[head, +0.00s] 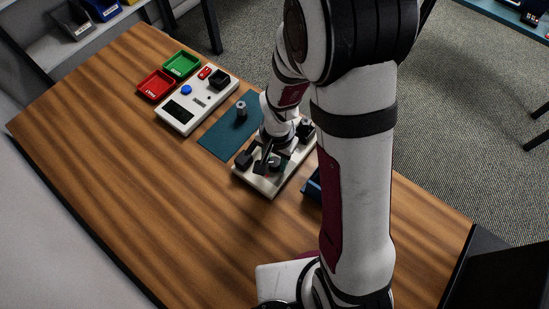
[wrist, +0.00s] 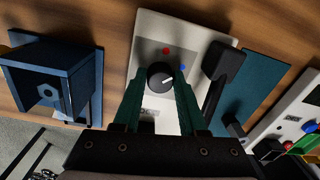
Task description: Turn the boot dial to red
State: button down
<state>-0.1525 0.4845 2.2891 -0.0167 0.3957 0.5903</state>
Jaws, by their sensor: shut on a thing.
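The boot dial (wrist: 159,74) is a round black knob with a white pointer line, on a pale panel (wrist: 150,28) in the wrist view. A red dot (wrist: 166,51) lies just beyond the knob and a blue dot (wrist: 182,68) to its right. The pointer line slants right and slightly up, nearer the blue dot than the red one. My gripper (wrist: 160,84) has its two green fingers on either side of the knob, shut on it. In the head view my gripper (head: 267,160) is down at the panel (head: 270,188), and the arm hides part of it.
A black lever-like part (wrist: 222,62) stands on the panel close to my right finger. A blue holder (wrist: 80,62) is at the left. A teal mat (head: 218,138), a white device (head: 181,117), and red (head: 156,84) and green (head: 181,64) trays lie beyond. The table's near left is clear.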

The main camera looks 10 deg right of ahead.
aim_at(278, 162)
jog(key=n, duration=0.4)
jog(key=shift+d+n, duration=0.1)
jog(key=shift+n, duration=2.4)
jog(key=shift+c, duration=2.3)
grip_release()
jog(key=shift+r, duration=0.1)
notch_tip(278, 162, up, 16)
jog(key=shift+d+f, duration=0.2)
jog(key=shift+d, duration=0.1)
